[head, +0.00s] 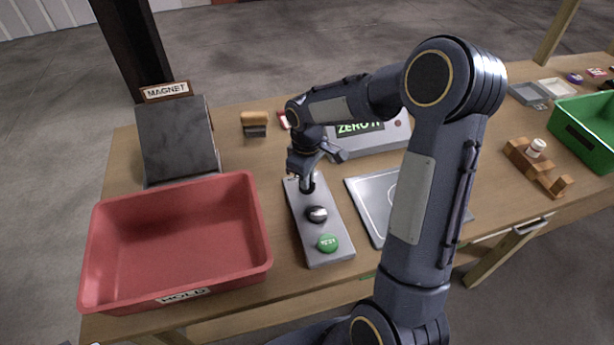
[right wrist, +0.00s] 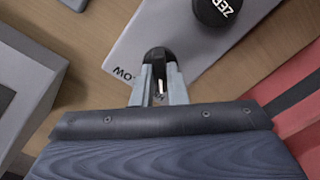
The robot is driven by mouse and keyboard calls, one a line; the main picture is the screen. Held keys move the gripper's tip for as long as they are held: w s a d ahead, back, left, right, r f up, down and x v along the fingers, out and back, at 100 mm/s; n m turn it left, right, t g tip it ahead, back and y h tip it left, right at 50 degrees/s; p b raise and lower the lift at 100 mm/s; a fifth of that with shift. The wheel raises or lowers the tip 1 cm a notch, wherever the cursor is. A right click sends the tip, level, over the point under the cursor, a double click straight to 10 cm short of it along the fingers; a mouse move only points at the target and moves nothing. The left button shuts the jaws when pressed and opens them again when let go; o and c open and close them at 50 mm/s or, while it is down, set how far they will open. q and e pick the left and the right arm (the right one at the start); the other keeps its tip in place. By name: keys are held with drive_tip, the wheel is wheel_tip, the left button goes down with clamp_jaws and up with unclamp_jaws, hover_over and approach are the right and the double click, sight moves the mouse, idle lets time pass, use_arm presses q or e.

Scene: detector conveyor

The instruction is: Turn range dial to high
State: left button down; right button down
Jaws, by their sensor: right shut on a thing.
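The grey control panel (head: 310,240) lies on the table, right of the red bin. The black range dial (right wrist: 157,54) is at its far end, beside lettering that seems to read LOW. My right gripper (head: 307,180) reaches down over that end and is shut on the dial, one finger on each side. The gripper also shows in the right wrist view (right wrist: 158,85). It hides much of the dial, so I cannot tell its exact setting. My left gripper is not in view.
On the panel are a black ZERO knob (head: 317,214) and a green button (head: 327,243). The red bin (head: 262,232) is close on the left, below the MAGNET stand (head: 178,140). A grey display box (head: 375,138) stands behind; a green bin (head: 590,125) is far right.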

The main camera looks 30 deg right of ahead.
idle(0.5)
drive_tip(key=c, duration=1.4)
unclamp_jaws()
drive_tip(key=shift+c, duration=0.2)
drive_tip(key=shift+r, duration=0.1)
wheel_tip(320, 180, up, 8)
drive_tip(key=shift+f, duration=0.25)
drive_tip(key=shift+r, duration=0.1)
